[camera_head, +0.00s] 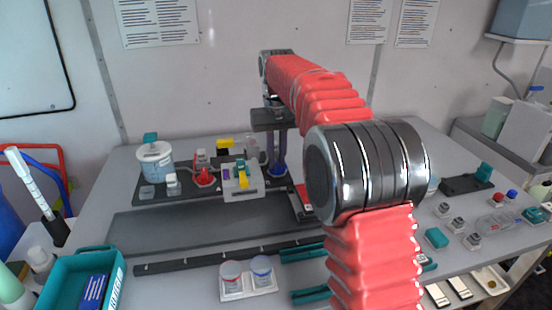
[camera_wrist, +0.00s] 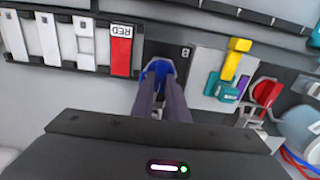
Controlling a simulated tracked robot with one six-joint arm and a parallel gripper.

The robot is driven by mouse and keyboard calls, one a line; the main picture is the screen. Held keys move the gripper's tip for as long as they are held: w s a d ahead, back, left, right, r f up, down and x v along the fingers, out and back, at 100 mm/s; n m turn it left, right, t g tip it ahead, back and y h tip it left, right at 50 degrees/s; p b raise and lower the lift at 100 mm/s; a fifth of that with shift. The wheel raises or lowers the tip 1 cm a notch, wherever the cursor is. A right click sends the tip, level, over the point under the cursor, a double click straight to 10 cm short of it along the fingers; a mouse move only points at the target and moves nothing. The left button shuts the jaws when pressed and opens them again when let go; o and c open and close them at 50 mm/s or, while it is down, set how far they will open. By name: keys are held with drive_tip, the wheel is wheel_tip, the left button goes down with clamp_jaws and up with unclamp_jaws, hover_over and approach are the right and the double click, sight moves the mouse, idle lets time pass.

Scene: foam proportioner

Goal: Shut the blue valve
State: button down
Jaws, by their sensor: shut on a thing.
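The blue valve (camera_wrist: 158,67) shows in the wrist view as a blue handle on a dark plate. It lies between the fingertips of my gripper (camera_wrist: 161,80), which are closed on it. The fingers hide part of the handle, so I cannot tell its exact angle. In the head view my gripper (camera_head: 278,165) points straight down at the right part of the valve panel. The blue handle is mostly hidden by the fingers there.
Left of my gripper in the head view stand a grey block with a yellow lever (camera_head: 243,179) and a red valve (camera_head: 205,177). A white tub (camera_head: 155,160) stands at the panel's left end. In the wrist view a red-labelled card (camera_wrist: 121,52) lies close beside the blue valve.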

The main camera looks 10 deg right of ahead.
sight(276, 162)
drive_tip(key=shift+w, duration=0.1)
drive_tip(key=c, duration=1.7)
unclamp_jaws()
drive_tip(key=shift+c, duration=0.2)
drive_tip(key=shift+r, duration=0.15)
wheel_tip(276, 162, up, 13)
drive_tip(key=shift+r, duration=0.2)
